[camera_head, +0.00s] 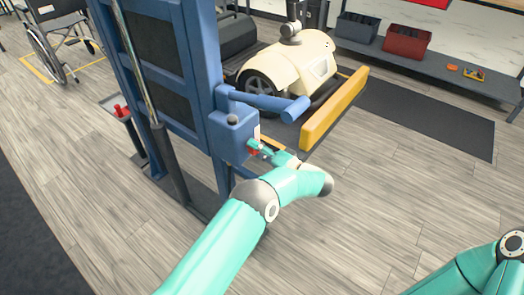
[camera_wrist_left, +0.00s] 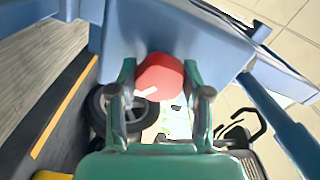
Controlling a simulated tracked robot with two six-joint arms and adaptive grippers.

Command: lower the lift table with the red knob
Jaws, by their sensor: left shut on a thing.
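The lift table has a blue upright frame (camera_head: 203,75) with a blue box (camera_head: 229,138) on its side. The red knob (camera_head: 254,152) sits on the face of that box, mostly hidden by my gripper. In the left wrist view the red knob (camera_wrist_left: 160,76) is large and round, between the fingertips. My left gripper (camera_head: 263,149) is shut on the knob; its two teal fingers (camera_wrist_left: 164,92) are on either side of it. My right arm shows at the lower right, but its gripper is out of the picture.
A cream scooter (camera_head: 290,62) stands on the lift behind a yellow end flap (camera_head: 334,108). A blue arm (camera_head: 265,101) juts out above the box. A shelf (camera_head: 430,68) with a red bin (camera_head: 407,43) stands at the back right. A wheelchair (camera_head: 58,35) is far left. Floor at right is clear.

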